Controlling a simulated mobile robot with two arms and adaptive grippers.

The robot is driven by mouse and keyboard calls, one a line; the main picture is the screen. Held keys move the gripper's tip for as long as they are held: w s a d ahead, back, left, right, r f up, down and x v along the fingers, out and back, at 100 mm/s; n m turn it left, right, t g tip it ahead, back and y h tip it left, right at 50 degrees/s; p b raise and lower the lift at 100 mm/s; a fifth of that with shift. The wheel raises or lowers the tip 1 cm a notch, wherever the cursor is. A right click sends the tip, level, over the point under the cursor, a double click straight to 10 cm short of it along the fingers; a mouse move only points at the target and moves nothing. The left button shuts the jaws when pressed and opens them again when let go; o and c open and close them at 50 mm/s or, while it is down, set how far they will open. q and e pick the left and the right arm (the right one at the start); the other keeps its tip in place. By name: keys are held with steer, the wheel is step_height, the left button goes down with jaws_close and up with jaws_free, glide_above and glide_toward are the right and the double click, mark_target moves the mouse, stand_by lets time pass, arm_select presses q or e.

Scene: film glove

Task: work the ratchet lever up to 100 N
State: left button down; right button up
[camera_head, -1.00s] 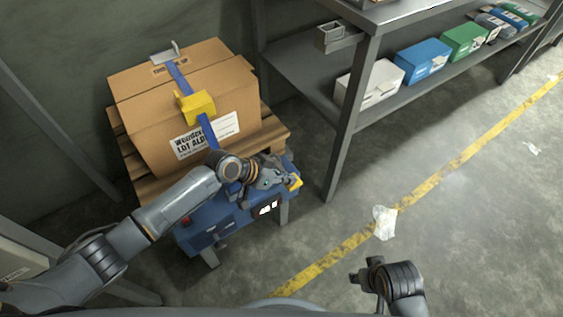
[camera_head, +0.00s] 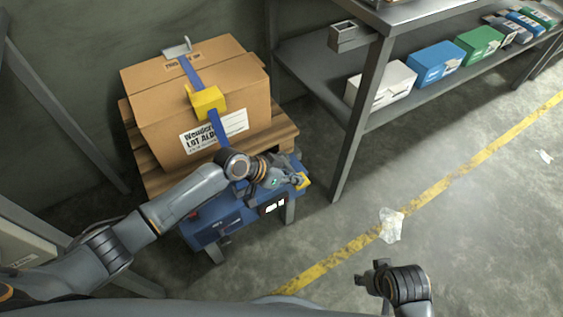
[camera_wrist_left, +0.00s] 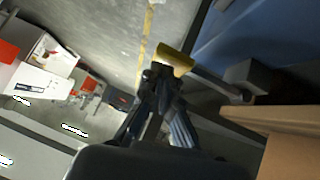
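A cardboard box (camera_head: 165,107) sits on a wooden pallet, with a blue strap (camera_head: 229,122) over it and a yellow block (camera_head: 208,102) on the strap. A blue bench unit (camera_head: 212,224) with a small lit display (camera_head: 273,206) stands in front; the reading is too small to make out. My left gripper (camera_head: 293,182) is at the lever's yellow end (camera_head: 303,180), above the unit's right side. In the left wrist view its fingers (camera_wrist_left: 160,76) appear closed on the yellow end (camera_wrist_left: 175,58). My right gripper (camera_head: 370,275) is empty over the floor, its fingers apart.
A grey shelf rack (camera_head: 352,130) at right carries white (camera_head: 382,85), blue (camera_head: 437,63) and green (camera_head: 478,45) boxes. A crumpled white scrap (camera_head: 391,225) lies by the yellow floor line (camera_head: 425,197). Floor at right is largely clear.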

arm_select(q)
steer(key=v, duration=1.1)
steer(key=shift+a+r, duration=0.25)
steer(key=shift+a, duration=0.1)
